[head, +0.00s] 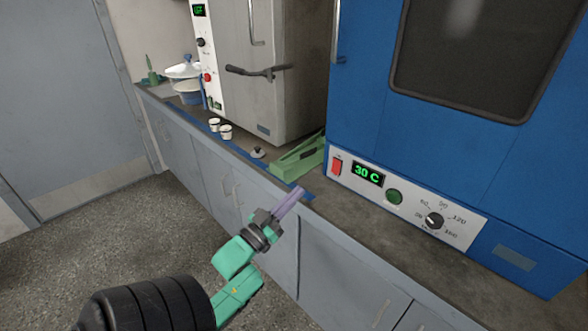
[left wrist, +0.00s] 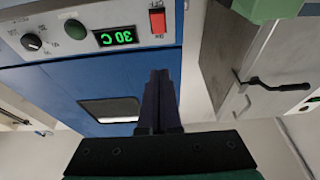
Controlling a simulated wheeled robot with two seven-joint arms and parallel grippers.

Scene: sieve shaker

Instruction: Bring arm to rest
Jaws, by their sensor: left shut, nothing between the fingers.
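My left gripper (head: 297,193) has its purple fingers pressed together with nothing between them. It is in front of the counter's front edge, and its tips point up and to the right in the head view. My green and black left arm comes in from the bottom left. The left wrist view, which is upside down, shows the same shut fingers (left wrist: 159,80) in front of the blue oven. My right arm and gripper are not in view.
The blue oven (head: 380,95) reads 30 C. A grey steel cabinet (head: 280,75) stands left of it. A green tray (head: 300,158), small white cups (head: 225,131) and a lidded container (head: 186,88) are on the counter (head: 390,222). The floor (head: 90,215) at left is clear.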

